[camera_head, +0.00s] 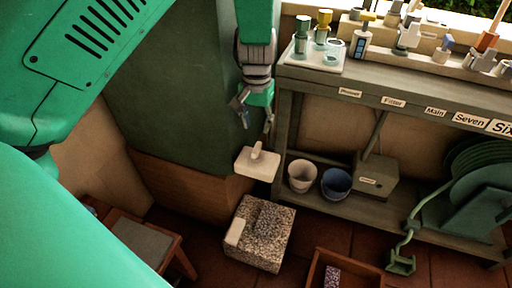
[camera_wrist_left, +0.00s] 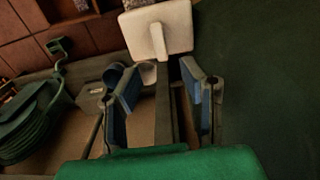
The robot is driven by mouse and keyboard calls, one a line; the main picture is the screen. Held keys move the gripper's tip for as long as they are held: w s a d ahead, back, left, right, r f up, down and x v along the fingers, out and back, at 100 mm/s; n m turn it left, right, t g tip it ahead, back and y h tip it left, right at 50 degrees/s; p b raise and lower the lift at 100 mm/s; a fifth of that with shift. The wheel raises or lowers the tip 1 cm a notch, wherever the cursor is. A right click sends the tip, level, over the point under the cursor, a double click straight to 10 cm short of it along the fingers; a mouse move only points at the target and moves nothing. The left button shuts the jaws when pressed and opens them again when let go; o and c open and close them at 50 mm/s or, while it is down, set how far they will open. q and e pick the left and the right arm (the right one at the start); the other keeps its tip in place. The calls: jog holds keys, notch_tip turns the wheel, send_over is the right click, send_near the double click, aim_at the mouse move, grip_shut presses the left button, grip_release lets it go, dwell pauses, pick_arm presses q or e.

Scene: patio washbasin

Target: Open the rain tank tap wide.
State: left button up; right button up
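The rain tank (camera_head: 180,80) is the big dark green box left of the bench. Low at its right front edge is a cream square block with a short upright lever, which looks like the tap (camera_head: 257,163). In the left wrist view the tap (camera_wrist_left: 180,35) is at the top centre, its lever along the middle of the plate. My left gripper (camera_head: 256,120) points down above the tap, apart from it. In the left wrist view the gripper (camera_wrist_left: 160,92) has its fingers spread with nothing between them. My right gripper is not in view.
A speckled stone block (camera_head: 270,235) stands on the floor below the tap. The bench's lower shelf holds a white pot (camera_head: 302,175), a blue pot (camera_head: 337,183) and a grey box (camera_head: 377,180). A green hose reel (camera_head: 470,190) is at right, a wooden stool (camera_head: 140,245) at left.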

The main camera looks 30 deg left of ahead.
aim_at(257, 147)
pick_arm(q)
notch_tip(257, 147, down, 8)
jog(key=shift+f+b, duration=0.15)
jog(key=shift+b, duration=1.1)
jog(key=shift+a+f, duration=0.2)
jog(key=shift+f, duration=0.3)
jog(key=shift+d+r, duration=0.1)
jog(key=shift+d, duration=0.3)
grip_shut()
